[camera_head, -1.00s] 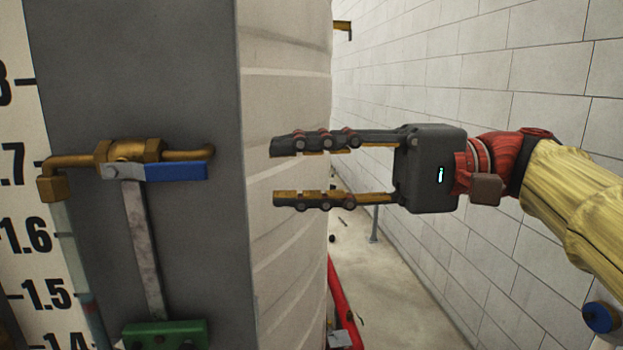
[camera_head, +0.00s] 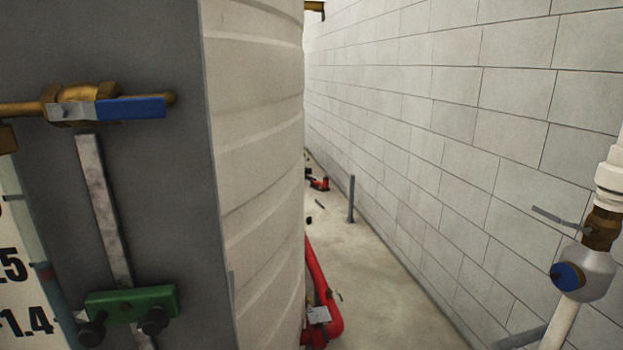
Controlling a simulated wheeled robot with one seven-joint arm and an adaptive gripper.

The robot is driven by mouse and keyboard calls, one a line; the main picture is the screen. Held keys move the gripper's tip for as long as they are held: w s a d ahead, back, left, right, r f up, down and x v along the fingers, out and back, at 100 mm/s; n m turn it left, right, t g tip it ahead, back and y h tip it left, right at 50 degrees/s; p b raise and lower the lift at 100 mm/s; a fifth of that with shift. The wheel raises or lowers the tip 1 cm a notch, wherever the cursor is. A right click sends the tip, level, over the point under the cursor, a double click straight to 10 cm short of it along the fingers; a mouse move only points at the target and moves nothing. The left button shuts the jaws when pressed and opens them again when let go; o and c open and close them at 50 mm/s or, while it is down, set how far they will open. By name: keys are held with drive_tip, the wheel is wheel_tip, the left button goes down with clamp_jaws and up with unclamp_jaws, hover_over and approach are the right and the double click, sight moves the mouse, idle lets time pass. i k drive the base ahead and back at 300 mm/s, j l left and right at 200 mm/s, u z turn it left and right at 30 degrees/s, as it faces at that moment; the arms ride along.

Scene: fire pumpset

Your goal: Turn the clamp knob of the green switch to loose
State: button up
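The green switch (camera_head: 134,303) is a green block at the lower left, across a metal strip (camera_head: 104,210) on the grey panel. Two dark round knobs show at its lower side, a left one (camera_head: 92,331) and a right one (camera_head: 153,320). I cannot tell from this view how tight either knob is. My gripper is not in view.
A brass valve with a blue handle (camera_head: 130,108) is on the panel above the switch. A ribbed white tank (camera_head: 255,150) stands to its right. Red pipe (camera_head: 322,290) lies beyond it. A white pipe with a valve (camera_head: 588,270) stands at right. Floor between is mostly clear.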

sight(154, 321)
drive_tip(key=u, duration=1.75)
